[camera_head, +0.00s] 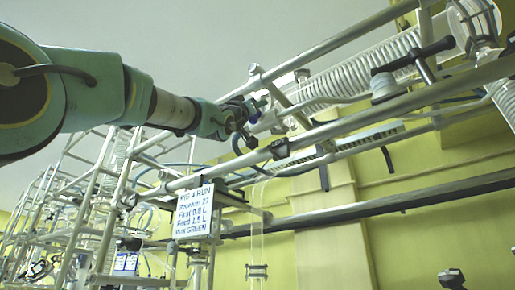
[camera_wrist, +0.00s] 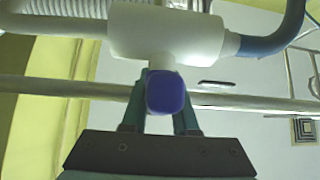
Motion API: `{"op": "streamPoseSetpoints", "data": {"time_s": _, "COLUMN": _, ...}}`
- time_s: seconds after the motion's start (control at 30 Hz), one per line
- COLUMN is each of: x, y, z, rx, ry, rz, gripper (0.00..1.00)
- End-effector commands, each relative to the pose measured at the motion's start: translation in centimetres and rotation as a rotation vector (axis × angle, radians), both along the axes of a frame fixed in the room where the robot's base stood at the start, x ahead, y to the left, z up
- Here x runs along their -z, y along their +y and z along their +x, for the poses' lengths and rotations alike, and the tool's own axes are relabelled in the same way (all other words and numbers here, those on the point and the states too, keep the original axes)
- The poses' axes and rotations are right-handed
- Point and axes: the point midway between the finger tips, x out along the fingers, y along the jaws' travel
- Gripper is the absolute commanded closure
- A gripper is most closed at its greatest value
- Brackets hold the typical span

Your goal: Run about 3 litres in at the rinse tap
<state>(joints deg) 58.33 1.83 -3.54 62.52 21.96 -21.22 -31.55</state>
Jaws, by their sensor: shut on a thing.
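In the wrist view, a blue knob (camera_wrist: 166,92) sits on the stem of a white tap body (camera_wrist: 166,32). My gripper (camera_wrist: 159,104) has one green finger on each side of the knob and is shut on it. A blue hose (camera_wrist: 272,40) joins the right end of the tap body, and a ribbed pipe (camera_wrist: 62,9) runs off at the left. In the head view, my gripper (camera_head: 246,109) reaches the pipework at the upper middle, where the knob is small and partly hidden. I cannot tell whether liquid is flowing.
Metal frame rails (camera_head: 350,122) cross close to my gripper. A handwritten sign (camera_head: 194,211) hangs on the rig, only partly legible. A large coiled glass condenser (camera_head: 360,70) lies to the right. A thin glass tube (camera_head: 256,230) hangs below.

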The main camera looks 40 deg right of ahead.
Motion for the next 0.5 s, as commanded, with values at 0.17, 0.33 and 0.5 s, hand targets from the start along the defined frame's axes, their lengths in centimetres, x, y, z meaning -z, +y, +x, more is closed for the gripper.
{"op": "streamPoseSetpoints", "data": {"time_s": 0.17, "x": 0.17, "y": 0.32, "z": 0.28, "rx": -0.001, "ry": 0.079, "rz": -0.031, "gripper": 1.0}}
{"op": "streamPoseSetpoints", "data": {"time_s": 0.33, "x": 0.02, "y": 0.41, "z": 0.51, "rx": -0.002, "ry": 0.133, "rz": -0.046, "gripper": 1.0}}
{"op": "streamPoseSetpoints", "data": {"time_s": 0.5, "x": -0.26, "y": 0.33, "z": 0.42, "rx": 0.006, "ry": 0.18, "rz": -0.053, "gripper": 1.0}}
